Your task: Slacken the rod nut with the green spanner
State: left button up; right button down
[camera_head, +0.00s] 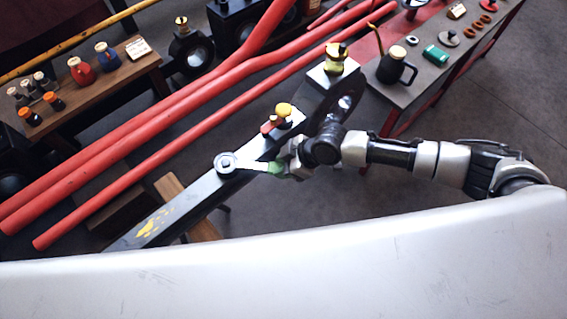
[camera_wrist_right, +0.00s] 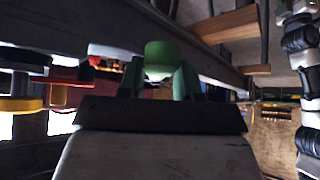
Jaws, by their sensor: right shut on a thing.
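The dark connecting rod (camera_head: 185,205), with a yellow paint patch, runs diagonally through the head view. The rod nut (camera_head: 226,160) is a round grey piece on its upper face. The green spanner's pale shank (camera_head: 250,165) reaches from the nut to my right gripper (camera_head: 280,168). The spanner's head appears to be at the nut, but I cannot tell how fully it sits around it. My right gripper is shut on the green handle (camera_head: 274,168), which also shows between the fingers in the wrist view (camera_wrist_right: 166,58). My left gripper is not in view.
Red bars (camera_head: 150,165) run alongside the rod. A red-and-yellow fitting (camera_head: 283,115) and a brass-topped block (camera_head: 335,62) stand close beyond the gripper. A bench at upper right holds a dark oil can (camera_head: 392,68). A wooden bench at left holds several small containers.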

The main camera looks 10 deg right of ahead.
jog(key=shift+r+p, duration=2.1)
jog(key=shift+r, duration=0.6)
jog(key=s+d+r+p, duration=0.1)
jog(key=s+r+p, duration=0.1)
jog(key=s+p, duration=0.4)
jog(key=s+d+r+p, duration=0.1)
jog(key=s+r+p, duration=0.1)
jog(key=s+p, duration=0.4)
jog(key=shift+s+d, duration=0.35)
jog(key=shift+s, duration=0.5)
